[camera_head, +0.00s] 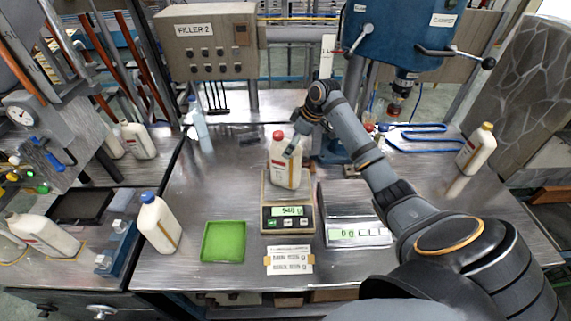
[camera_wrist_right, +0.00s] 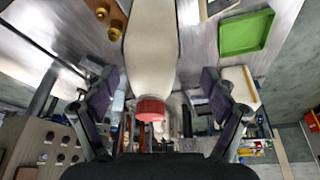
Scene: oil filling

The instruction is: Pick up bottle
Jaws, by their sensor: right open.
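A white bottle with a red cap (camera_head: 285,168) stands upright on the left scale (camera_head: 287,218), whose display is lit. My right gripper (camera_head: 297,143) comes from behind the bottle's upper right side. In the right wrist view the white bottle (camera_wrist_right: 152,55) and its red cap lie between the two spread fingers of my right gripper (camera_wrist_right: 160,82). The fingers are open, with a visible gap on each side of the bottle. My left gripper is not in view.
A green tray (camera_head: 223,242) and a blue-capped bottle (camera_head: 158,224) are to the left. A second scale (camera_head: 352,205) is right of the first, and an orange-capped bottle (camera_head: 477,150) stands far right. The FILLER 2 box (camera_head: 207,45) and blue capper (camera_head: 400,35) are behind.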

